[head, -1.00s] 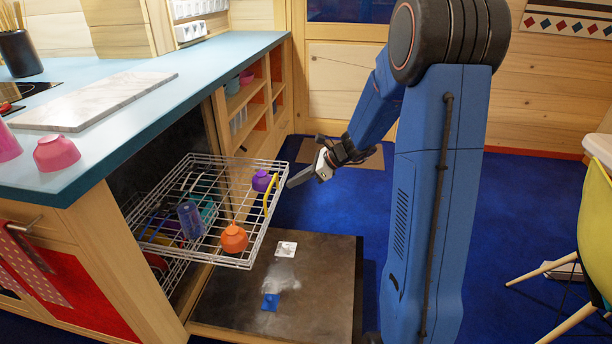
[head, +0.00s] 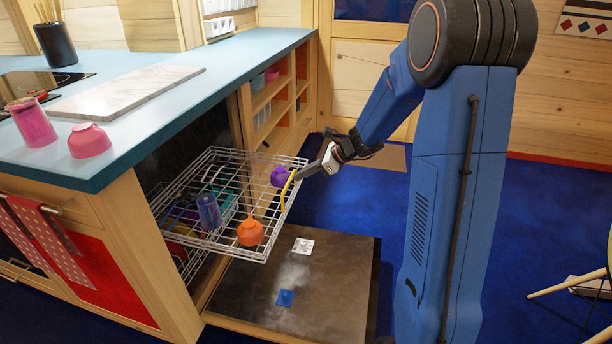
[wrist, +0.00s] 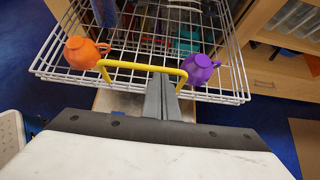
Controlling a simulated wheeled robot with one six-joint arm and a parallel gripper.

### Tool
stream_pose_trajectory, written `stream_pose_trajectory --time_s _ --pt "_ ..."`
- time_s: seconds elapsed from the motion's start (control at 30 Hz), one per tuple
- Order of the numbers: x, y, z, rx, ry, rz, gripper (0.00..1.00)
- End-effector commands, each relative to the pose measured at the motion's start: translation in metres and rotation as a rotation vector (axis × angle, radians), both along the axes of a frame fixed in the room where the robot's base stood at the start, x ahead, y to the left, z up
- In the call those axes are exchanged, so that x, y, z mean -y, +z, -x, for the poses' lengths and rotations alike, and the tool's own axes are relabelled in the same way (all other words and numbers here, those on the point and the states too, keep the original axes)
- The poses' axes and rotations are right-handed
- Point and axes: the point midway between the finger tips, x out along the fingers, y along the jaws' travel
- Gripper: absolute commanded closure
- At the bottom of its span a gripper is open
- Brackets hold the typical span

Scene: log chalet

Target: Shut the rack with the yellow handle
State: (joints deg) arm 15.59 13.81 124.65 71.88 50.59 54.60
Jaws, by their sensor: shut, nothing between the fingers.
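The wire rack (head: 268,243) is pulled out from the dishwasher opening above its lowered door. Its yellow handle (head: 286,194) stands on the front edge; in the wrist view the handle (wrist: 130,66) spans the rack front. My gripper (head: 298,176) is shut and empty, its tips at the handle in the head view. In the wrist view my gripper (wrist: 164,86) has its fingertips just below the right part of the handle bar. I cannot tell whether they touch it. The rack holds an orange cup (head: 250,232), a purple cup (head: 281,176) and a blue glass (head: 209,211).
The lowered door (head: 330,290) lies below the rack, with a blue tablet and a white patch on it. A lower rack (head: 188,262) shows inside. The blue counter (head: 150,140) with pink cups is at left. A chair (head: 570,284) is at right. Blue floor is open behind.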

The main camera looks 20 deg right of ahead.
Motion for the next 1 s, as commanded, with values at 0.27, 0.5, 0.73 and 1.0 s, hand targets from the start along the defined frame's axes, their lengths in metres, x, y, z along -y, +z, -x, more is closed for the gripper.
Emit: stream_pose_trajectory --time_s 0.27,0.5,0.73,1.0 --pt "-0.050 0.000 -0.031 0.000 0.006 0.000 1.00" --pt "-0.106 -0.001 -0.069 0.000 0.005 -0.001 1.00" --pt "-0.159 -0.001 -0.104 0.000 0.005 0.000 1.00" --pt "-0.222 -0.001 -0.146 0.001 0.003 0.001 1.00"
